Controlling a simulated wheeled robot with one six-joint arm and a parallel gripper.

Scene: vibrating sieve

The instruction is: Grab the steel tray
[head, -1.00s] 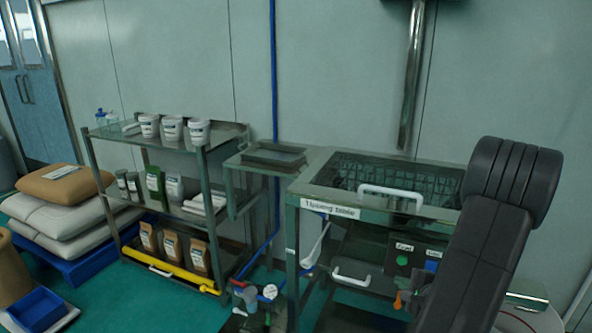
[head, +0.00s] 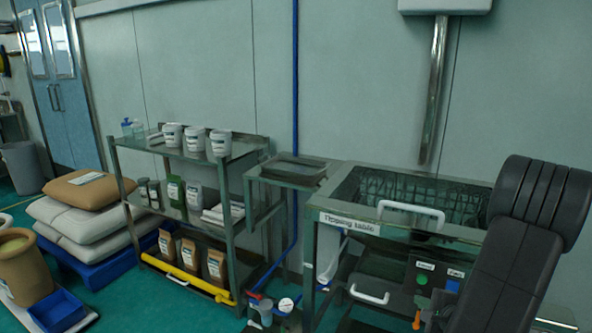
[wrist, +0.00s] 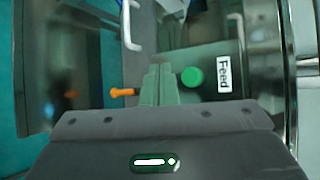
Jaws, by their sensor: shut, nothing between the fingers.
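A shallow steel tray (head: 295,168) lies on a small side stand, between the shelf rack and the tipping table, in the head view. It appears empty. The wrist view does not show it clearly. My gripper (wrist: 162,82) is shut and empty in the wrist view. It points at the panel with the green button (wrist: 192,77) and the "Feed" label (wrist: 223,73), well away from the tray. In the head view my dark arm covers the right side, and the fingertips cannot be made out.
The tipping table (head: 350,224) has a mesh top and a white handle (head: 411,214). A metal rack (head: 229,215) with tubs, jars and bags stands left. Stacked sacks (head: 85,227) are farther left. A blue pipe (head: 295,90) runs down the wall behind the tray.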

